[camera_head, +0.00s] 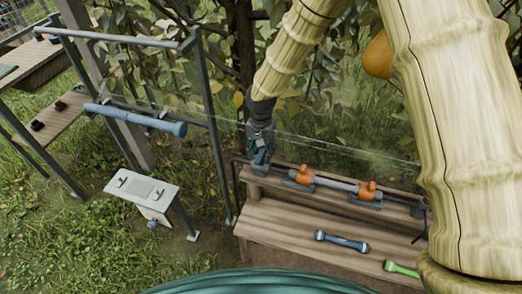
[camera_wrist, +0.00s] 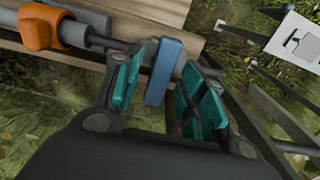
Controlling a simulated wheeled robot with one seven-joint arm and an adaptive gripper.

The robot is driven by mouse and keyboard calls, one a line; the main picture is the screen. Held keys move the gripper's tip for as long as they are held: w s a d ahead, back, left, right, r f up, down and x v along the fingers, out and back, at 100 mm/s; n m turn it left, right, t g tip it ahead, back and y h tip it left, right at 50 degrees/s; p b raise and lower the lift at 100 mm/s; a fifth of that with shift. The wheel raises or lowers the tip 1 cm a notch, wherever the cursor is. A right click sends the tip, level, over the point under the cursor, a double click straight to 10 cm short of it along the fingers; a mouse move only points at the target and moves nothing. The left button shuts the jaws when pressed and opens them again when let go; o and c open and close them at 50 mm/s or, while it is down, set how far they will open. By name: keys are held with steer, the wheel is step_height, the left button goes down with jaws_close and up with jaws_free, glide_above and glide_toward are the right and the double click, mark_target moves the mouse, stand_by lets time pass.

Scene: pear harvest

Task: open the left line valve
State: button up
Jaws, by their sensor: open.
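The line is a grey pipe (camera_head: 335,185) with two orange fittings (camera_head: 302,175), along the back of a wooden bench. A blue lever (camera_head: 259,158), apparently the left valve's handle, is at the pipe's left end, partly hidden by my gripper (camera_head: 261,146). In the wrist view the blue lever (camera_wrist: 163,72) stands between the teal finger pads of my gripper (camera_wrist: 165,75). The jaws are open around it; the left finger looks closer to it, and I cannot tell whether it touches. One orange fitting (camera_wrist: 40,27) shows at the upper left there.
A blue-ended piece (camera_head: 342,241) and a green piece (camera_head: 401,268) lie on the lower bench board (camera_head: 275,222). A white-topped stand (camera_head: 142,190) and a metal frame with a blue tube (camera_head: 135,119) are on the left. Foliage and a pear (camera_head: 378,55) hang behind.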

jaws_close()
steer(key=shift+n, duration=0.4)
steer(key=n+p, duration=0.1)
steer(key=n, duration=0.2)
steer(key=shift+n, duration=0.3)
steer(key=n+p, duration=0.1)
steer(key=n, duration=0.3)
steer(key=shift+n, duration=0.3)
steer(key=n+p, duration=0.1)
steer(key=n, duration=0.3)
steer(key=shift+n, duration=0.3)
steer(key=n+p, duration=0.1)
steer(key=n, duration=0.3)
steer(key=shift+n, duration=0.3)
